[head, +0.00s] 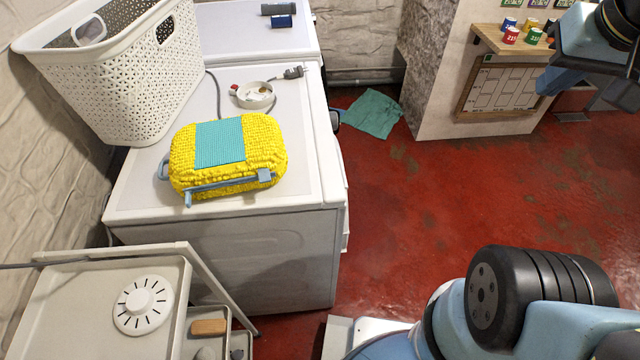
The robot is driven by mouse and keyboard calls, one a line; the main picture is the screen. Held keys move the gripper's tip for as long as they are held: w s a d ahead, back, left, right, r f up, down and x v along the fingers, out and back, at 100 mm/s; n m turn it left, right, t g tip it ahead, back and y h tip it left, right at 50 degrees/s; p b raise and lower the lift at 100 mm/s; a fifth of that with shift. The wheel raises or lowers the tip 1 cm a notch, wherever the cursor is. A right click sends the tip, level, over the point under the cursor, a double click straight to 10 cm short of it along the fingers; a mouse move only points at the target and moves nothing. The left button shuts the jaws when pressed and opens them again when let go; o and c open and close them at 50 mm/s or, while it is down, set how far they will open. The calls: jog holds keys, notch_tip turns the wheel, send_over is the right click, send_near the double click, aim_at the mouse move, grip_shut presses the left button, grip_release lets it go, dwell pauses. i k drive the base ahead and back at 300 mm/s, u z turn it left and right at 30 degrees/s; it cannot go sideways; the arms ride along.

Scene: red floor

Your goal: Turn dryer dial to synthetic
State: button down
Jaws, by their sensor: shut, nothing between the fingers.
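Two white appliances stand along the left wall, a nearer one (235,250) and a farther one (255,35). I cannot tell which is the dryer. Their fronts face right and are seen too edge-on to show any control dial or its setting. A round white disc with black tick marks and a raised centre knob (142,304) lies on the cart at lower left; I cannot tell what it is. Part of my blue and black arm shows at upper right and lower right, away from the appliances. I cannot make out my gripper's fingers.
A teal cloth (373,113) lies on the floor. The red floor (430,200) right of the appliances is mostly clear.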

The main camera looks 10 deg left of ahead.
aim_at(333, 115)
jog(key=u, duration=0.1)
jog(key=i, duration=0.15)
jog(key=u, duration=2.5)
jog(key=k, duration=1.7)
jog(key=z, duration=0.95)
jog(key=i, duration=0.9)
jog(key=z, duration=0.1)
